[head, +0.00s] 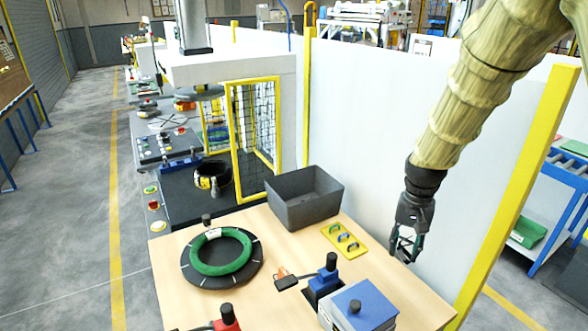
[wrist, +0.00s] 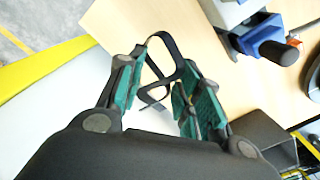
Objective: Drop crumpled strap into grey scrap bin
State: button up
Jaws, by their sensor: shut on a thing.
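The crumpled strap (wrist: 167,42) is a dark, looped band between my fingers in the wrist view. My gripper (head: 405,247) is shut on it, and it also shows in the wrist view (wrist: 160,85) with its green finger pads. In the head view the strap is too small and dark to tell from the fingers. My gripper hangs above the right part of the table, to the right of the grey scrap bin. The grey scrap bin (head: 303,214) is an open box at the table's back edge. Its inside floor is partly hidden, and its side shows in the wrist view (wrist: 262,137).
A green coil (head: 221,252) lies on a black disc at left. A blue-topped box (head: 362,305) and tools stand in front. A white panel rises behind.

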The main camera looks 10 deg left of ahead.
aim_at(306, 197)
jog(key=u, duration=3.7)
jog(key=k, duration=1.95)
jog(key=z, duration=1.45)
jog(key=i, duration=1)
